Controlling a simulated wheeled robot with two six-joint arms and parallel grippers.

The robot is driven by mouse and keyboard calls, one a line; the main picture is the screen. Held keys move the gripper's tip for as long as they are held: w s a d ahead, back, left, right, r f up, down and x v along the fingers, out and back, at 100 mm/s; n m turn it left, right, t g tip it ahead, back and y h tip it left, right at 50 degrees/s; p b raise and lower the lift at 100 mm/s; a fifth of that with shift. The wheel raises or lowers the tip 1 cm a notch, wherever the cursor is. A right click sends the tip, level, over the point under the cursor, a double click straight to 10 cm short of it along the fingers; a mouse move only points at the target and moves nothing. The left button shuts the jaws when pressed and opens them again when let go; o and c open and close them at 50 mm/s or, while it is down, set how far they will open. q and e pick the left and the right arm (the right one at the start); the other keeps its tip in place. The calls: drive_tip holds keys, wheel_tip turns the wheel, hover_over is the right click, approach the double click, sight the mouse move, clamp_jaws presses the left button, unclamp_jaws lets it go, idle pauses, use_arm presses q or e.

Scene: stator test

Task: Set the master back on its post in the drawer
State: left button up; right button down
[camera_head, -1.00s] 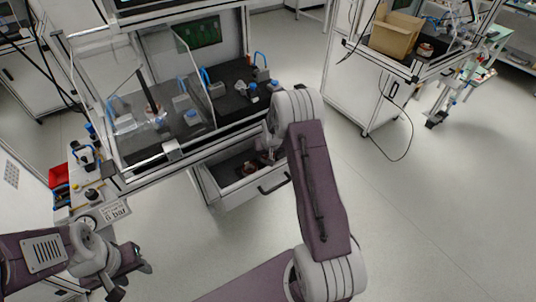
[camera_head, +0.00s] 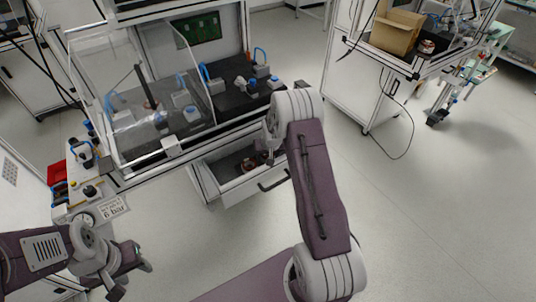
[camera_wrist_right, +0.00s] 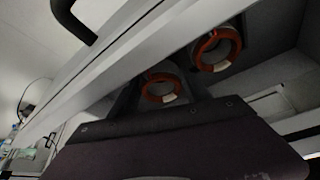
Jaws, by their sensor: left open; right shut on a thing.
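My right gripper (camera_wrist_right: 162,78) is shut on a ring-shaped stator with an orange winding (camera_wrist_right: 160,92), taken to be the master, between its fingers. A second similar stator (camera_wrist_right: 218,50) sits beyond it inside the drawer, apart from the held one. The open drawer (camera_head: 232,195) shows below the bench in the head view, with a small reddish part (camera_head: 249,164) in it. My right arm hides part of the drawer's right side. The post cannot be made out, nor whether the held stator touches the drawer floor. My left gripper (camera_head: 132,281) is open and empty at the lower left.
The drawer's black handle (camera_head: 273,181) and white front wall (camera_wrist_right: 130,58) lie close to the right gripper. Above is the bench with a clear guard (camera_head: 125,85) and several grey-blue fixtures. A cardboard box (camera_head: 395,32) stands on another bench at right. The floor is clear.

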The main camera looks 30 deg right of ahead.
drive_tip(key=shift+f, duration=0.35)
idle(0.3)
drive_tip(key=c, duration=0.7)
unclamp_jaws()
drive_tip(key=shift+o, duration=0.2)
drive_tip(key=shift+r+p, duration=1.9)
drive_tip(key=shift+r, duration=0.65)
